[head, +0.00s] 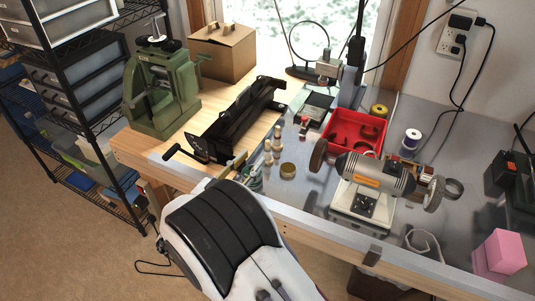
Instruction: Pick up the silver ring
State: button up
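I cannot make out the silver ring with certainty. A dark grey ring-shaped band (454,187) lies on the grey bench top to the right of the bench grinder. A pale, open curved piece (424,243) lies near the front edge of the bench, right of the grinder's base. Either is too small or unclear to name as the silver ring. My gripper is not clearly visible in the head view.
The bench grinder (374,176) stands mid-bench, with a red tray (352,131) behind it. Spools (412,138), a brass-coloured tin (288,170) and a pink block (500,253) are nearby. A black machine (238,117) and green press (160,90) stand at left.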

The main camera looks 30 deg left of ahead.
aim_at(266, 144)
jog(key=shift+w+d, duration=0.15)
jog(key=shift+w, duration=1.1)
jog(key=shift+w, duration=0.1)
jog(key=shift+w+d+r, duration=0.1)
jog(key=shift+w+d, duration=0.05)
jog(key=shift+w, duration=1.1)
jog(key=shift+w+d, duration=0.1)
jog(key=shift+w, duration=1.1)
grip_shut()
